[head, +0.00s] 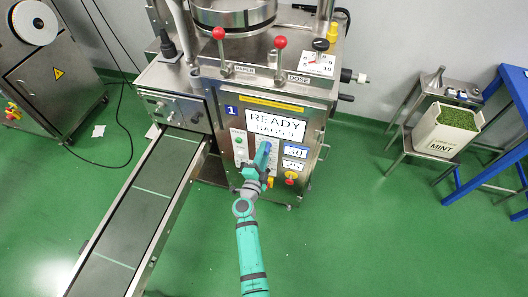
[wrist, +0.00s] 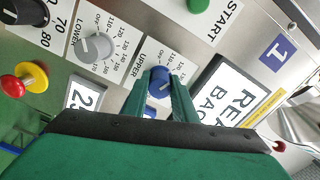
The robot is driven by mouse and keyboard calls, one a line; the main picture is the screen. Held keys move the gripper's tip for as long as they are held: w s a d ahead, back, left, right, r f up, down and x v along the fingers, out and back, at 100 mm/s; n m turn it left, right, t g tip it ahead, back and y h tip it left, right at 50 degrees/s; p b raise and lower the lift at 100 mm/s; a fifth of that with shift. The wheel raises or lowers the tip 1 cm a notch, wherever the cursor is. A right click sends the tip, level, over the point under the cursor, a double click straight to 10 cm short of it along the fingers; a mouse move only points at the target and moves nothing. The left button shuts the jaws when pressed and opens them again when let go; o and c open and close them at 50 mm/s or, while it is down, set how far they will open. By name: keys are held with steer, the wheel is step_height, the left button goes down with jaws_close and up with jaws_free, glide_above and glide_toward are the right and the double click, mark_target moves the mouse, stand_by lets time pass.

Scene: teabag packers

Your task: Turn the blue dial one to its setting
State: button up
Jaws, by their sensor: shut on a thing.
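The blue dial (wrist: 160,80) sits on the machine's front panel, on a white plate labelled UPPER with a printed number scale. My gripper (wrist: 164,94) has one finger on each side of the dial and is shut on it. The fingers cover part of the dial and its scale, so I cannot read its exact setting. In the head view my gripper (head: 264,150) is at the panel, just below the READY screen (head: 276,128), and hides the dial.
A grey dial (wrist: 97,46) labelled LOWER is beside the blue one. A black knob (wrist: 28,12), a yellow-and-red button (wrist: 22,80) and a green button (wrist: 197,5) are close by. The conveyor (head: 138,215) runs left of my arm. Green floor is open to the right.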

steer(key=m, duration=0.6)
steer(key=shift+m, duration=0.3)
steer(key=m, duration=0.6)
steer(key=shift+r, duration=0.1)
steer(key=shift+m, duration=0.4)
steer(key=o, duration=1)
steer(key=shift+o, duration=0.2)
steer(key=v, duration=1)
steer(key=shift+s+a, duration=0.15)
steer(key=shift+s, duration=0.2)
